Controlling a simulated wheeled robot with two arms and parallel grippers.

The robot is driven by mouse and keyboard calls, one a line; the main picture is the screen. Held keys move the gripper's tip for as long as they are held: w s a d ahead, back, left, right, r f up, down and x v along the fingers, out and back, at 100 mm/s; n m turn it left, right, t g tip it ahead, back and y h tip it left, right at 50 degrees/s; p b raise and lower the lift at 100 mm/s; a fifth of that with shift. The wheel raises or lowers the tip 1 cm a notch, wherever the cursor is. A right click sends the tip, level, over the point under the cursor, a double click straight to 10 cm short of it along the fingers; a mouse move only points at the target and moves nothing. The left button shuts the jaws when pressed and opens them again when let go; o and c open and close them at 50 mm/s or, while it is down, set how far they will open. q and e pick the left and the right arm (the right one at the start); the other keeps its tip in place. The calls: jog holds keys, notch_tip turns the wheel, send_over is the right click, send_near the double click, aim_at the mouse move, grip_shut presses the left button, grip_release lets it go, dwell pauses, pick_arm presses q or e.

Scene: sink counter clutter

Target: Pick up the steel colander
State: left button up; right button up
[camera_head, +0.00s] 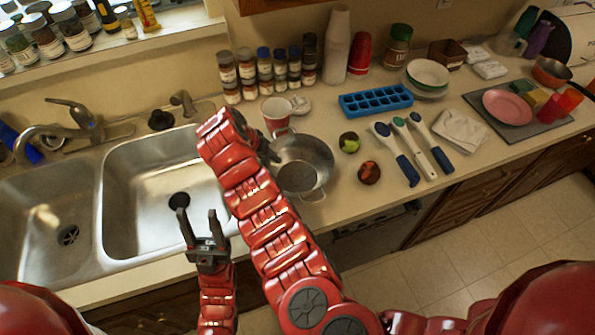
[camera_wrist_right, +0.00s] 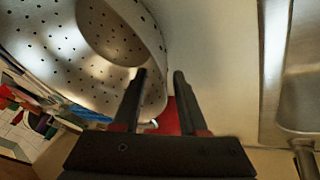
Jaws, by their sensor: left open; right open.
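The steel colander (camera_head: 312,158) stands on the counter just right of the sink. It also fills the upper left of the right wrist view (camera_wrist_right: 50,45), with its perforated wall and rim showing. My right gripper (camera_head: 268,152) is at the colander's left side, mostly hidden behind my right arm. In the wrist view its open fingers (camera_wrist_right: 160,78) are at the rim; the left finger overlaps the colander in the picture. I cannot tell if they touch. My left gripper (camera_head: 198,222) is open and empty above the right sink basin.
A red and white cup (camera_head: 277,114) stands close behind the colander. Two small round items (camera_head: 369,173) and several blue-handled utensils (camera_head: 428,145) lie to its right. Spice jars (camera_head: 265,75) and a blue ice tray (camera_head: 376,100) are behind. The sink basin (camera_head: 140,235) is empty.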

grip_shut()
dwell(1.3)
